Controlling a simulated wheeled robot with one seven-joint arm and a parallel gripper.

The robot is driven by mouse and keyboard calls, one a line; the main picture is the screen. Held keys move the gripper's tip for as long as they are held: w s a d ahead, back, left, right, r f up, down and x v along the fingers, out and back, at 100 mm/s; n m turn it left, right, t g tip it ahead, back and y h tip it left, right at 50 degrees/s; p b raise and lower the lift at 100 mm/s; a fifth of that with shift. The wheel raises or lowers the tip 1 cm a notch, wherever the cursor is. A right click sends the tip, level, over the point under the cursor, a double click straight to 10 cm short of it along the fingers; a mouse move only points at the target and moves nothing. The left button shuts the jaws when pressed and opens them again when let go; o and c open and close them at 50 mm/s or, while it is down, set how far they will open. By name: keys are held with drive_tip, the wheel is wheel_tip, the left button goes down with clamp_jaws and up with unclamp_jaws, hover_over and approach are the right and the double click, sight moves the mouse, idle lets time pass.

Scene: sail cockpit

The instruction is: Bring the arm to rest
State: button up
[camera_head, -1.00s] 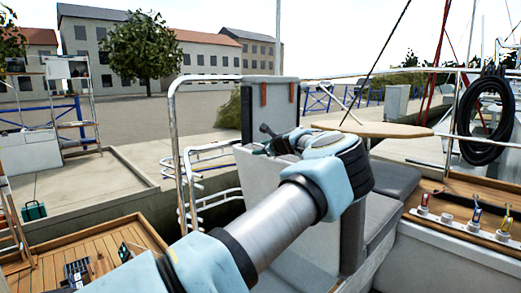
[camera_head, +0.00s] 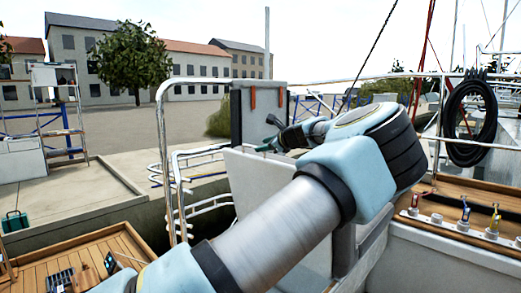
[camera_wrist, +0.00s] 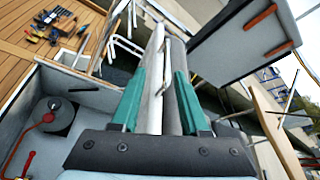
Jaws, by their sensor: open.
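My arm reaches from the bottom of the head view toward the middle, its light blue and grey links covering much of the cockpit. My gripper (camera_head: 272,133) is at its far end, in front of the grey upright panel, small and seen from the side. In the wrist view my gripper (camera_wrist: 158,85) shows two green fingers standing apart, open. A pale cockpit wall edge and a metal rail show between and beyond the fingers. Nothing is held between them. Whether the fingers touch the wall I cannot tell.
A steel guardrail (camera_head: 161,150) stands left of my arm. A grey panel with orange strips (camera_head: 262,105) rises behind my gripper. Coiled black hose (camera_head: 470,118) hangs at right above winch-like fittings on the wooden deck (camera_head: 455,220). Several small tools (camera_wrist: 52,24) lie on planks in the wrist view.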

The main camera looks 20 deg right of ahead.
idle(0.4)
drive_tip(key=w+a+f+n+g+y, duration=0.1)
drive_tip(key=w+a+f+n+g, duration=0.15)
drive_tip(key=a, duration=0.45)
drive_tip(key=w+a+f+n+g+y, duration=0.1)
drive_tip(key=a+f+n, duration=0.15)
drive_tip(key=a, duration=0.45)
drive_tip(key=s+a+f+n+g+h, duration=0.1)
drive_tip(key=s+a+f+n+g, duration=0.3)
drive_tip(key=a, duration=0.5)
drive_tip(key=s+a+f+n+g, duration=0.2)
drive_tip(key=s+a+f+n, duration=0.25)
drive_tip(key=a+f, duration=0.4)
drive_tip(key=s+a+n+g+h, duration=0.1)
drive_tip(key=s+n, duration=0.3)
drive_tip(key=s, duration=0.4)
drive_tip(key=s+a+r+n+h, duration=0.1)
drive_tip(key=s+a+n, duration=0.3)
drive_tip(key=s, duration=0.5)
drive_tip(key=s+a+r+n+g+h, duration=0.1)
drive_tip(key=s+a+n+h, duration=0.1)
drive_tip(key=s, duration=0.6)
drive_tip(key=shift+s+a+n+g, duration=0.4)
drive_tip(key=shift+a+n, duration=0.35)
drive_tip(key=shift+n, duration=0.2)
